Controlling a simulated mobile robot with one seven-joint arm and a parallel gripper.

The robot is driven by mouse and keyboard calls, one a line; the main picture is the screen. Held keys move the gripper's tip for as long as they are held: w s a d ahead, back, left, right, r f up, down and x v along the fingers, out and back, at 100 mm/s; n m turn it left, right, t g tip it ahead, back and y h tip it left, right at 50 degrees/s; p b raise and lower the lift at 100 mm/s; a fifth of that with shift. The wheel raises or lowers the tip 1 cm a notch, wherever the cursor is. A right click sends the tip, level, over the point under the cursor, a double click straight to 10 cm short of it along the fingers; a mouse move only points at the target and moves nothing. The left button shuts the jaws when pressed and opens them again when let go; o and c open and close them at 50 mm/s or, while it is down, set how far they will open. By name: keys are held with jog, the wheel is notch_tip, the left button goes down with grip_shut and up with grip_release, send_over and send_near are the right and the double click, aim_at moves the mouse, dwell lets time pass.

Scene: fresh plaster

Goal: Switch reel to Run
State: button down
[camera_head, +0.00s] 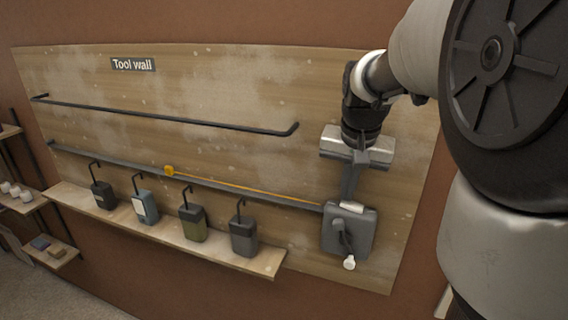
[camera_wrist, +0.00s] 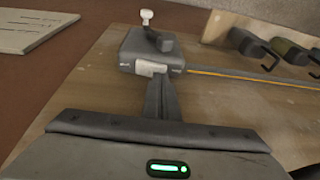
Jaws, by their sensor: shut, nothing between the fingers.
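The reel is a dark grey box (camera_head: 362,229) at the lower right of the wooden tool wall. A dark lever with a white knob (camera_head: 349,262) hangs from its front, the knob pointing down. A pale block (camera_head: 351,207) sits at the reel's top. The reel (camera_wrist: 148,48) also shows in the wrist view, with the knob (camera_wrist: 147,16) on the far side. A yellow-orange line (camera_head: 240,188) runs left from the reel to a yellow piece (camera_head: 169,171). My gripper (camera_head: 349,196) is shut and empty, its tips just above the reel by the pale block; contact cannot be told.
Several hooked containers (camera_head: 192,222) stand on a wooden shelf (camera_head: 262,262) left of the reel. A black rail (camera_head: 180,117) crosses the board above the line. A "Tool wall" sign (camera_head: 133,64) is at the upper left.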

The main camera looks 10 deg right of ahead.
jog(key=shift+w+a+f+g+h, duration=0.15)
jog(key=shift+a+f+g+h, duration=0.1)
jog(key=shift+f+g+h, duration=0.1)
jog(key=shift+d, duration=0.1)
jog(key=shift+s+d+r, duration=0.2)
jog(key=shift+s+d, duration=0.3)
jog(key=shift+d, duration=0.1)
jog(key=r+p, duration=0.5)
jog(key=shift+w+a+r, duration=0.15)
jog(key=shift+w+a, duration=0.15)
jog(key=a+r+b, duration=0.1)
jog(key=a+r, duration=0.3)
jog(key=r, duration=0.3)
jog(key=shift+s+a+r+b, duration=0.15)
jog(key=shift+s+r+b, duration=0.2)
